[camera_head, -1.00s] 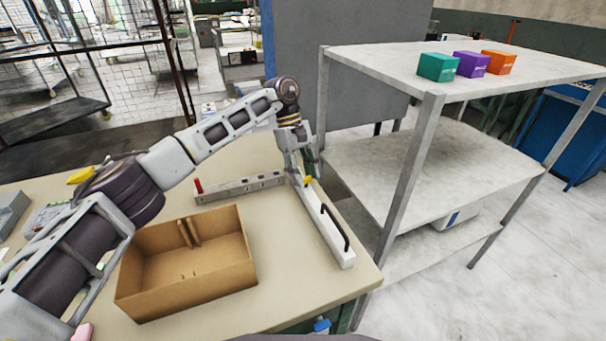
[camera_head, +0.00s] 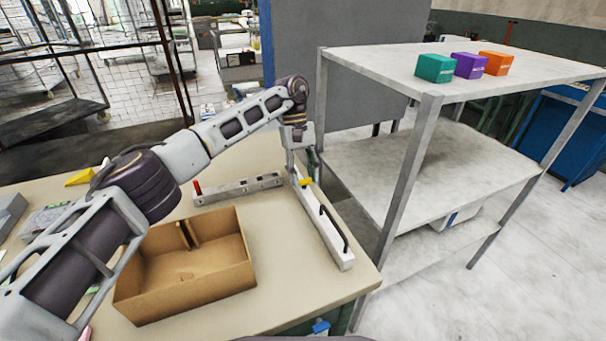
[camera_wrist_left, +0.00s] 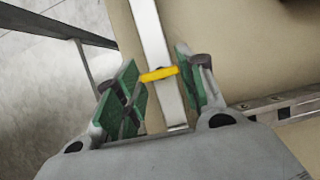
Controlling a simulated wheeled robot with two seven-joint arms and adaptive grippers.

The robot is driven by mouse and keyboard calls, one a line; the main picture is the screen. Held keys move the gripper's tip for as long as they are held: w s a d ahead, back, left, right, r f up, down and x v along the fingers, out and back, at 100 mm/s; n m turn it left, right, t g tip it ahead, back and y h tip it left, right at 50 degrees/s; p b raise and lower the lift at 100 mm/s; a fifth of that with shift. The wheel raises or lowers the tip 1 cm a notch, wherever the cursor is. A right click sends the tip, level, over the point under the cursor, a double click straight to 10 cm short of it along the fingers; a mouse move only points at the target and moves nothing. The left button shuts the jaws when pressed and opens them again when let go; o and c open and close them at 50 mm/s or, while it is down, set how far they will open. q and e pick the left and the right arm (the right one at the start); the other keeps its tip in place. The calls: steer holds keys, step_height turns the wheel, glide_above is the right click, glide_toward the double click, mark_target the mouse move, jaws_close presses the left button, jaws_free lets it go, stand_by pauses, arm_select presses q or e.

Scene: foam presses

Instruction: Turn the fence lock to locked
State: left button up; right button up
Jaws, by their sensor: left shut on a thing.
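The fence (camera_head: 330,235) is a long pale bar with a black handle (camera_head: 335,228), lying along the right side of the table. Its yellow lock lever (camera_head: 305,183) is at the far end. In the left wrist view the yellow lever (camera_wrist_left: 158,74) lies crosswise over the pale bar (camera_wrist_left: 160,45). My left gripper (camera_head: 299,172) is at the far end of the fence. In the wrist view its green-padded fingers (camera_wrist_left: 160,85) stand on either side of the lever and are shut on it. Any lock marking is too small to read. My right gripper is not in view.
An open cardboard box (camera_head: 240,270) stands left of the fence. A metal rail with a red knob (camera_head: 238,188) lies behind the box. A grey shelf unit (camera_head: 430,120) stands close to the table's right edge and carries green, purple and orange boxes.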

arm_select(q)
steer(key=o, duration=1)
steer(key=shift+v, duration=3.75)
steer(key=shift+w, duration=0.1)
steer(key=shift+f, duration=0.1)
